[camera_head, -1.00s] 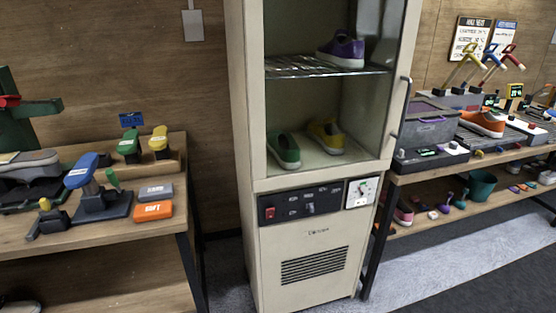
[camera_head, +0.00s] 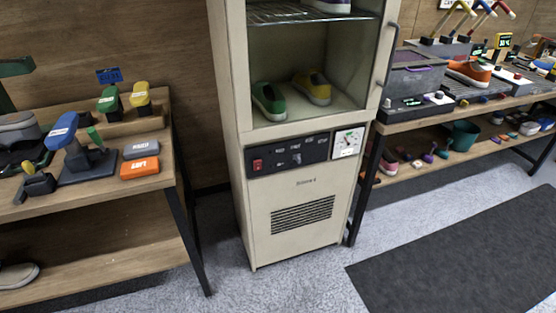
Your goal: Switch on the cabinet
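The cream cabinet (camera_head: 305,236) stands upright in the middle of the head view, between two benches. Its black control panel (camera_head: 288,156) is below the glass-fronted compartment. A red switch (camera_head: 257,165) sits at the panel's left end, and a small selector knob (camera_head: 296,158) is near its middle. A white dial (camera_head: 348,142) is to the right of the panel. A green shoe (camera_head: 268,101) and a yellow shoe (camera_head: 313,87) stand on the compartment floor, with part of a purple shoe (camera_head: 330,5) above. Neither gripper shows in this view.
The left bench (camera_head: 150,160) holds brushes, an orange block (camera_head: 140,167) and a grey block (camera_head: 143,148). The right bench (camera_head: 440,115) holds a grey bin, an orange shoe (camera_head: 468,72) and tools. Floor in front of the cabinet is clear; a dark mat (camera_head: 460,258) lies at right.

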